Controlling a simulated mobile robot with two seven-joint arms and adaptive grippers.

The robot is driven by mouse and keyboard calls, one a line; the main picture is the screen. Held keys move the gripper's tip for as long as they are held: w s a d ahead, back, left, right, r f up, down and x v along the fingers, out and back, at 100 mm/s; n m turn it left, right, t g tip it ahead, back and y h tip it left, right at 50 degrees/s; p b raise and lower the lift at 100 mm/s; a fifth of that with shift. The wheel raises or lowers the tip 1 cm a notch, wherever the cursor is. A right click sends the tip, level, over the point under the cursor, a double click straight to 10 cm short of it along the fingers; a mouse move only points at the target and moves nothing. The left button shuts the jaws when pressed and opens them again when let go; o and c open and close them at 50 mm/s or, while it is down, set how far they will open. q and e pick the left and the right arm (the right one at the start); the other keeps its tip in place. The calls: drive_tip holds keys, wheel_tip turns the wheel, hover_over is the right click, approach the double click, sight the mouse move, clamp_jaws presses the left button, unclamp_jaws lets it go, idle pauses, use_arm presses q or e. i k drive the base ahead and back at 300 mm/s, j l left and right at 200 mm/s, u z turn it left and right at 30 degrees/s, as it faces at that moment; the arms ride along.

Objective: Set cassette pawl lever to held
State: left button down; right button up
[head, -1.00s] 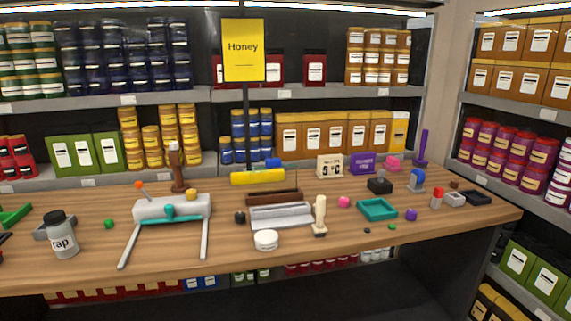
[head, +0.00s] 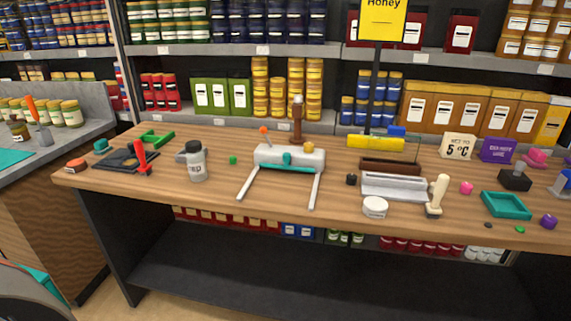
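No part is marked as the cassette pawl lever, and I cannot tell for sure which one it is. A pale grey device (head: 290,157) with two long legs stands on the middle of the wooden table. It has a teal bar and knob (head: 287,159) along its front. The lever's setting is too small to read. Neither of my grippers is in view.
The wooden table (head: 225,200) has bare room along its front. A grey jar (head: 196,162) and a red-handled tool on a dark plate (head: 126,158) stand left. A white stamp-like post (head: 437,196), a white round tub (head: 374,207) and a teal tray (head: 505,205) stand right.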

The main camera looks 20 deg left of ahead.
sight(263, 130)
drive_tip(key=i+u, duration=0.35)
drive_tip(key=i, duration=0.15)
drive_tip(key=i+u, duration=0.35)
drive_tip(key=i, duration=0.1)
